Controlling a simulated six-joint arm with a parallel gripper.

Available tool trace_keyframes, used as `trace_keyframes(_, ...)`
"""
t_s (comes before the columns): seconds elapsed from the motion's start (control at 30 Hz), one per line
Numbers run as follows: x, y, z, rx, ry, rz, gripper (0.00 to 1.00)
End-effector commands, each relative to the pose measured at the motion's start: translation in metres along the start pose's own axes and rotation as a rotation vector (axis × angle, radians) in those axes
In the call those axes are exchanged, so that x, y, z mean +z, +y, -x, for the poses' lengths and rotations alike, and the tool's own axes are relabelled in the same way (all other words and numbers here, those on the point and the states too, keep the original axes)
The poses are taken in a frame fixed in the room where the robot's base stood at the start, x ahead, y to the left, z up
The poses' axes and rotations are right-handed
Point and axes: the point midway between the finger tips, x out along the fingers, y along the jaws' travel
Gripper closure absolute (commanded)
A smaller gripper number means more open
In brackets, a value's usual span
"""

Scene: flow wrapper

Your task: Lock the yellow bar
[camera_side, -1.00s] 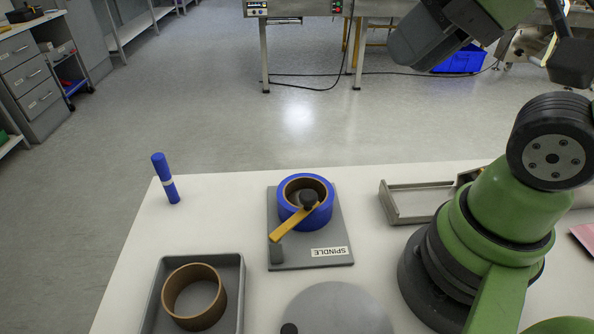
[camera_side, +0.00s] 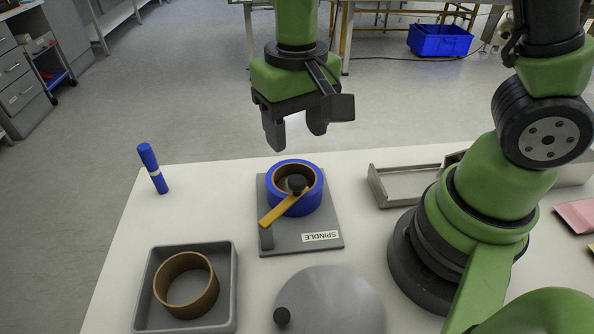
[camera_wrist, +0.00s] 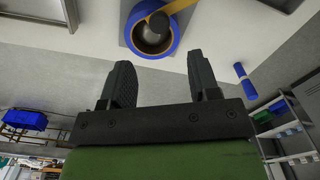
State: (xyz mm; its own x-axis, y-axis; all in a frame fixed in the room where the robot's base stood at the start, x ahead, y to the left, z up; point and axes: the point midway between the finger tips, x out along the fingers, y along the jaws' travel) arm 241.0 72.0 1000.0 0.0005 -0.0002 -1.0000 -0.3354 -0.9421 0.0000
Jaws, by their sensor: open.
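The yellow bar (camera_side: 284,208) lies across the top of a blue roll (camera_side: 312,195) on the grey spindle plate (camera_side: 325,224). One end of the bar is at the dark knob (camera_side: 297,184) in the roll's middle. In the wrist view the yellow bar (camera_wrist: 177,6) and blue roll (camera_wrist: 172,45) show at the top edge, the bar partly cut off. My gripper (camera_side: 296,140) is open and empty, above and behind the roll; it also shows in the wrist view (camera_wrist: 163,75).
A grey tray (camera_side: 232,285) with a brown ring (camera_side: 161,291) stands at the front left. A round grey lid (camera_side: 335,300) lies at the front. A blue cylinder (camera_side: 153,168) stands at the back left. A shallow grey holder (camera_side: 405,190) is to the right.

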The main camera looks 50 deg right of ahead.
Motion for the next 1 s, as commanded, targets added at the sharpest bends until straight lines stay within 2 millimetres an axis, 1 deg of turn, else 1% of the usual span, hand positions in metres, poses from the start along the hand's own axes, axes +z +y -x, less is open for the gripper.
trace_keyframes(0.2,0.002,0.001,-0.041,0.004,-0.008,-0.001,0.44)
trace_keyframes(0.4,0.001,0.001,-0.072,0.002,-0.005,0.000,0.44)
trace_keyframes(0.5,0.001,0.001,-0.081,0.000,-0.003,-0.002,0.44)
trace_keyframes(0.6,0.001,0.001,-0.085,-0.001,-0.002,-0.002,0.44)
trace_keyframes(0.87,0.000,0.000,-0.087,-0.003,0.001,-0.001,0.44)
trace_keyframes(0.9,0.000,0.000,-0.087,-0.003,0.001,-0.001,0.46)
trace_keyframes(0.97,0.000,0.000,-0.087,-0.003,0.000,-0.001,0.60)
trace_keyframes(1.0,0.000,0.000,-0.087,-0.002,0.000,-0.001,0.69)
